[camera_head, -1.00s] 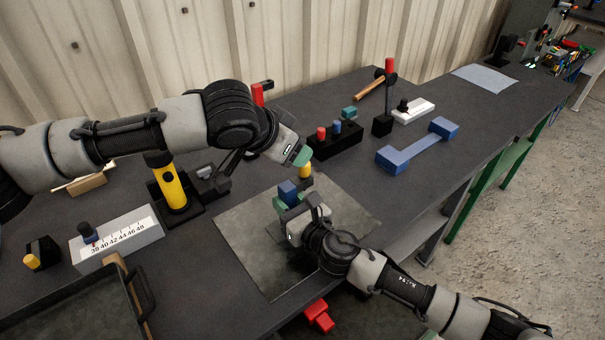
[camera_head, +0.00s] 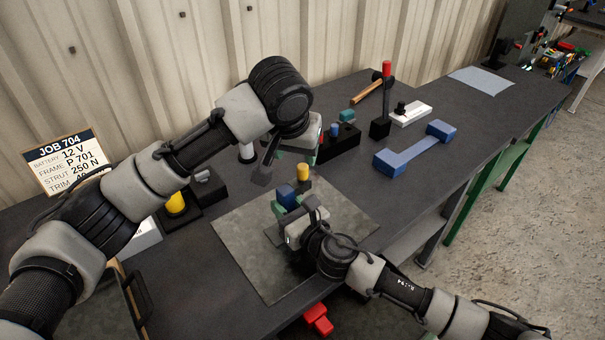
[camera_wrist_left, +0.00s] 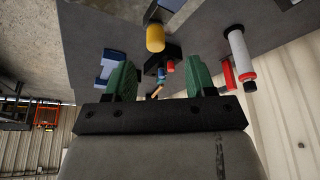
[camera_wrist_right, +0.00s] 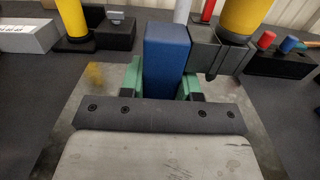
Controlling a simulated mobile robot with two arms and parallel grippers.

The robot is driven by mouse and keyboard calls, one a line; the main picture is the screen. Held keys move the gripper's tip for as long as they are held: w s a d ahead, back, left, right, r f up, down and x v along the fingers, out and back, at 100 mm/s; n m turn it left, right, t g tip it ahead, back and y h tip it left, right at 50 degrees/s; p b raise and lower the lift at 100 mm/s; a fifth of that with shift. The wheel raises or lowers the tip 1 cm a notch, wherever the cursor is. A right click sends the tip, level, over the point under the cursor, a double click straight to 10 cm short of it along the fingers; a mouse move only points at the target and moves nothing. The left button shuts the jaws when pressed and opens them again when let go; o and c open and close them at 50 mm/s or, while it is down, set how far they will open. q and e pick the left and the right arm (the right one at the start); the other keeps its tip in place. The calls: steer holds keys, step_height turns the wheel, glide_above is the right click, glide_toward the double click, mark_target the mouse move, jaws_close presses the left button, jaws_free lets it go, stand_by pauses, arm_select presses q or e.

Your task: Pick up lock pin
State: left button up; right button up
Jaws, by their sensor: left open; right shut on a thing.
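No part is labelled lock pin. Upright red and blue pegs (camera_wrist_right: 266,39) stand in a black block (camera_head: 340,145) at the back; my left gripper partly hides the red one in the head view. My left gripper (camera_head: 295,156) hangs in front of this block, open and empty; its green fingers (camera_wrist_left: 157,80) are spread in the left wrist view, with the pegs visible beyond them. My right gripper (camera_head: 290,212) is shut on a blue block (camera_wrist_right: 167,55) above the grey mat (camera_head: 248,260). A dark bracket (camera_wrist_right: 205,50) with a yellow cylinder (camera_head: 303,172) is beside the blue block.
A blue bar with two end blocks (camera_head: 415,150), a white box (camera_head: 410,113), a hammer (camera_head: 367,92) and a red-topped post (camera_head: 386,68) stand at the right. A job card (camera_head: 68,160) stands at the left. The table's right edge drops to the floor.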

mark_target(302, 166)
arm_select(q)
steer(key=shift+d+x, duration=0.1)
steer(key=shift+x, duration=1.55)
steer(key=shift+d+x, duration=0.15)
steer(key=shift+x, duration=1.55)
steer(key=c, duration=1)
steer(key=shift+r, duration=0.1)
steer(key=r, duration=0.7)
steer(key=shift+s+a, duration=0.1)
steer(key=shift+s, duration=0.2)
steer(key=s+a, duration=0.2)
steer(key=s, duration=0.3)
steer(key=s+a, duration=0.2)
steer(key=s, duration=0.4)
steer(key=s+a, duration=0.2)
steer(key=s, duration=0.3)
steer(key=shift+s, duration=0.2)
arm_select(e)
steer(key=o, duration=1.1)
